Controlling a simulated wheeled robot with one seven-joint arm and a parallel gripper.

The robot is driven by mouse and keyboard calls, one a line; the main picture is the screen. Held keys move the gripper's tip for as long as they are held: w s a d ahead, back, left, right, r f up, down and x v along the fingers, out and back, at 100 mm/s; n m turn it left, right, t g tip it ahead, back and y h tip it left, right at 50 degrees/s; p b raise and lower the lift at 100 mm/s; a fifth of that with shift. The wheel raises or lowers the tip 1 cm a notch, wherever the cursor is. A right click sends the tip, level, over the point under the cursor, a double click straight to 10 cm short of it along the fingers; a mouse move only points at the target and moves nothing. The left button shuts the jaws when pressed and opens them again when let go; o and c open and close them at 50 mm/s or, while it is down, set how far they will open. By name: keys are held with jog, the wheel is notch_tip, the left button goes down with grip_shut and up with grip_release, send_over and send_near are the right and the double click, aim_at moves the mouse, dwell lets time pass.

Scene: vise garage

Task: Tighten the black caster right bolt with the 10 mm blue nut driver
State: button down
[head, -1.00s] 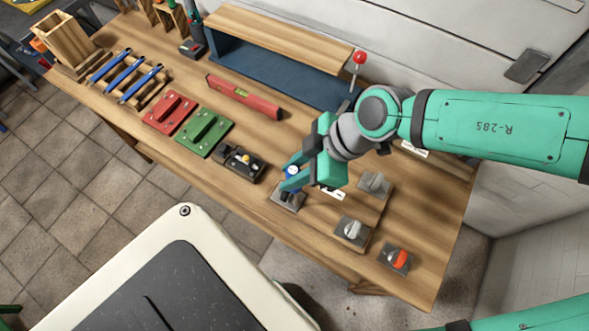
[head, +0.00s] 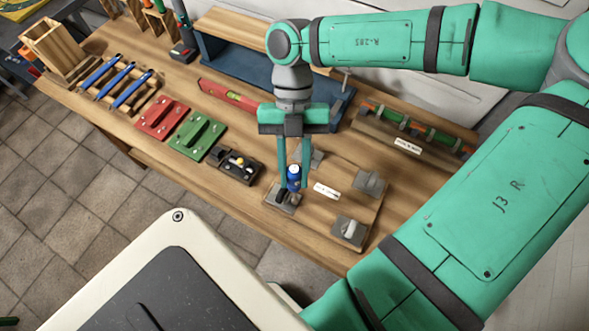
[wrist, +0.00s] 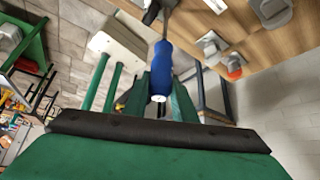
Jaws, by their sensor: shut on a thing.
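The black caster (head: 279,194) sits on a small grey plate at the front left of the wooden board. My gripper (head: 293,182) points down over it, fingers shut on the blue nut driver (head: 293,172). In the wrist view, the driver's blue handle (wrist: 161,72) lies between the green fingers (wrist: 160,90), its shaft running up toward the dark caster (wrist: 150,11). The driver stands roughly upright at the caster plate's right side. I cannot see the bolt or whether the driver tip is seated on it. The driver's size marking is not readable.
Grey casters (head: 348,229) and (head: 370,183) share the board to the right. A black fixture (head: 235,166), green fixture (head: 197,136) and red fixture (head: 167,117) stand to the left. Several blue-handled tools (head: 132,90) lie in a rack. A red level (head: 230,94) lies behind.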

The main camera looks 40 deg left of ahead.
jog(key=n+t+h, duration=0.1)
jog(key=n, duration=0.2)
jog(key=shift+s+a+t, duration=0.1)
jog(key=shift+t, duration=0.2)
jog(key=n+t+h, duration=0.1)
jog(key=n+t, duration=0.1)
jog(key=n, duration=0.2)
jog(key=shift+d, duration=0.2)
